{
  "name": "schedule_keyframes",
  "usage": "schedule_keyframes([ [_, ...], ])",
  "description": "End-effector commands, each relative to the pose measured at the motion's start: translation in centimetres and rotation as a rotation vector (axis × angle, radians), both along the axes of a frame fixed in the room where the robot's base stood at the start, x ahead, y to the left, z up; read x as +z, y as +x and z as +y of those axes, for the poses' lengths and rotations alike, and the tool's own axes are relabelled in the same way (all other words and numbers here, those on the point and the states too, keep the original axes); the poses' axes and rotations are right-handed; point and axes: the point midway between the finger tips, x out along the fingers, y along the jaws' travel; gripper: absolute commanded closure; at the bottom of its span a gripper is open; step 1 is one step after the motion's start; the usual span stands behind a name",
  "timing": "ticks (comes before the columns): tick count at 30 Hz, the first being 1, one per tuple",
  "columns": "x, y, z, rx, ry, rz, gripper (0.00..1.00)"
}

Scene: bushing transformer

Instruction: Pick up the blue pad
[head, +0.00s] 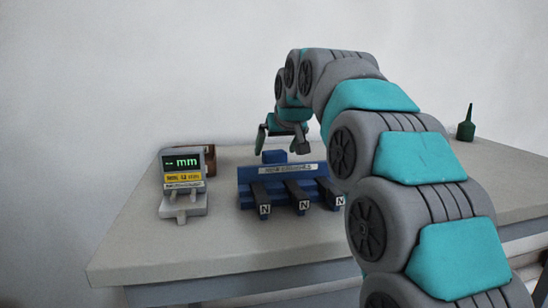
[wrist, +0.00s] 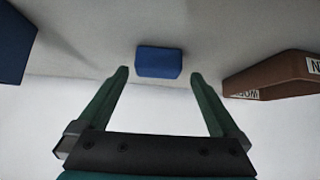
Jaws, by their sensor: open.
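The blue pad (head: 274,156) is a small blue block that shows just behind the blue rack in the head view. In the wrist view, the blue pad (wrist: 158,62) lies on the grey table top, between and just beyond the two fingertips. My gripper (head: 280,149) hangs over the pad with its fingers spread. In the wrist view, my gripper (wrist: 159,75) is open and empty, with one green finger to each side of the pad and apart from it. The rack hides the pad's lower part in the head view.
The blue rack (head: 252,173) holds black pieces marked N in front of the pad. A digital gauge (head: 183,178) reading mm stands at left. A brown box (wrist: 270,76) shows at right in the wrist view. A green bottle (head: 466,128) stands at the back right.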

Motion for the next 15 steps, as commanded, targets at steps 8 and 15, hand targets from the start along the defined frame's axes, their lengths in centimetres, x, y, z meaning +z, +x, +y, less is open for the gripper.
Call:
schedule_keyframes([
  [8, -2.4, 2.6, 0.7, 0.0, -0.002, 0.0, 0.0],
  [15, -2.8, 2.7, 0.7, 0.0, -0.003, 0.003, 0.02],
])
